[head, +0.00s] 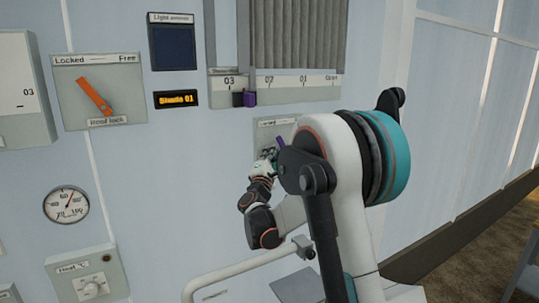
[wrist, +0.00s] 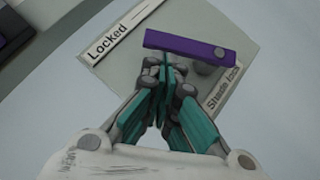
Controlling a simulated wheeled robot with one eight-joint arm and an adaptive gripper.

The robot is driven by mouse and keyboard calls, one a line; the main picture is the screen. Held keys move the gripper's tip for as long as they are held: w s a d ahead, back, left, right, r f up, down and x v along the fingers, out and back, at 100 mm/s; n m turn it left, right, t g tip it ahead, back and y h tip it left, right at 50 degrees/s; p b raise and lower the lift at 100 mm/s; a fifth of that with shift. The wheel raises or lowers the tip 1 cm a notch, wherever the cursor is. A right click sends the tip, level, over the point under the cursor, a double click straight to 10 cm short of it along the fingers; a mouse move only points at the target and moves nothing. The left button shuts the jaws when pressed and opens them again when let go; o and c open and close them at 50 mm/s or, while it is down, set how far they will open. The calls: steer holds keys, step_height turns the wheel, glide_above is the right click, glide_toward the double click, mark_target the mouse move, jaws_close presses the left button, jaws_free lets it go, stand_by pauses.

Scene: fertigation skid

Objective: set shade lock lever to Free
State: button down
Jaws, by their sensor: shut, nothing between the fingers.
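The shade lock panel (head: 259,134) is a small grey plate on the wall, mostly hidden by my arm in the head view. In the wrist view its plate (wrist: 122,72) carries a "Locked" label and a "Shade lock" label. The purple lever (wrist: 188,46) has a round pivot at its right end, and its free end points toward the Locked side. A bit of the lever (head: 281,142) shows in the head view. My gripper (wrist: 164,62) is shut and empty, its fingertips close to the lever near its free end. I cannot tell whether they touch it. The Free label is hidden.
Above the panel is a shade scale (head: 285,84) with a purple slider (head: 249,98). At left, a roof lock panel (head: 99,91) has an orange lever. A white pipe rail (head: 235,272) runs below my arm. A gauge (head: 66,206) and a heat dial (head: 89,289) are lower left.

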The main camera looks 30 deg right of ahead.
mark_target(277, 140)
steer(key=shift+r+m+g+p, duration=0.25)
steer(key=shift+m+g+p, duration=0.05)
steer(key=shift+d+r+m+g, duration=0.2)
steer(key=shift+m+g, duration=0.1)
steer(key=shift+m, duration=0.1)
steer(key=d+r+m+g+p, duration=0.1)
steer(key=m+p, duration=0.1)
steer(key=r+m+g+y+p, duration=0.1)
steer(key=r+p, duration=0.1)
steer(key=shift+d+m+g+y, duration=0.3)
steer(key=shift+d+m, duration=0.1)
steer(key=d+m+g+y+p, duration=0.1)
steer(key=d, duration=0.1)
steer(key=d+r+m+g+y+p, duration=0.1)
steer(key=d+m+y+p, duration=0.1)
steer(key=shift+w+r, duration=0.1)
steer(key=shift+w, duration=0.05)
steer(key=shift+d, duration=0.1)
stand_by(0.7)
